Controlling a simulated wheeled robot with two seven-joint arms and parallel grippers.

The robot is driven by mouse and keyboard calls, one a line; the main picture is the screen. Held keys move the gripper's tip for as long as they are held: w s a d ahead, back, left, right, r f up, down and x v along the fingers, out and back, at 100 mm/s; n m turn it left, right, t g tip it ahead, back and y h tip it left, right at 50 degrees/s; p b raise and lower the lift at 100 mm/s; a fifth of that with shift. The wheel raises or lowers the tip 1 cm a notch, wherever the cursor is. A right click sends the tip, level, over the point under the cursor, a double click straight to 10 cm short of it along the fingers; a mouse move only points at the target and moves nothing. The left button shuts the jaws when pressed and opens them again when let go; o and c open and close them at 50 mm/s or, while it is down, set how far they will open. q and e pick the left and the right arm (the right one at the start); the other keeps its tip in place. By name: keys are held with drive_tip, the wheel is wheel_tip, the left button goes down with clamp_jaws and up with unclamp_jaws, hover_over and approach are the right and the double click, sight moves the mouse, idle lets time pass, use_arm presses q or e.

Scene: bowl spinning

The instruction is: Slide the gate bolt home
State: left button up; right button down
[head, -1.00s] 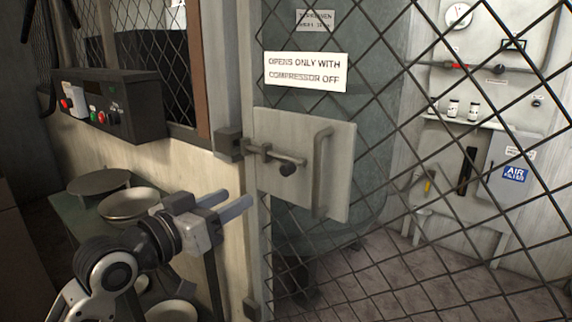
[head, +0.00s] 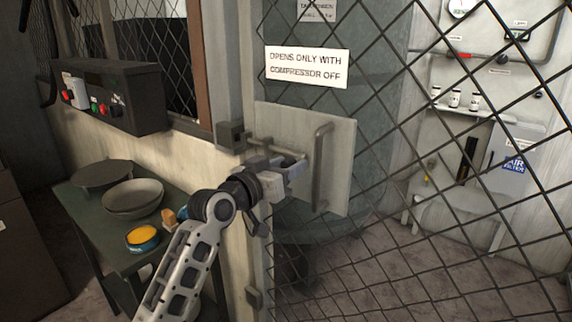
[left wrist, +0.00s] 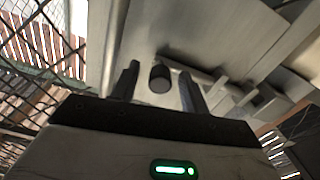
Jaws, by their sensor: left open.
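The gate bolt (head: 262,141) is a dark metal rod on a pale plate (head: 333,140) fixed to the mesh gate, beside a dark block (head: 229,136) on the post. My left gripper (head: 295,170) is at the bolt and hides its handle and part of the rod in the head view. In the left wrist view the dark round knob (left wrist: 160,78) sits between the two spread fingers of my left gripper (left wrist: 160,86), with gaps showing on both sides. Whether the rod end is inside the block is unclear. My right gripper is out of view.
An upright pull handle (head: 320,168) stands on the plate just right of my left gripper. A green table (head: 85,215) with bowls (head: 133,198) and a yellow-topped tin (head: 142,237) is at the left. A control box (head: 125,95) with buttons hangs above it.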

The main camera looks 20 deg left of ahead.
sight(272, 149)
use_arm(q)
drive_tip(key=shift+c, duration=0.4)
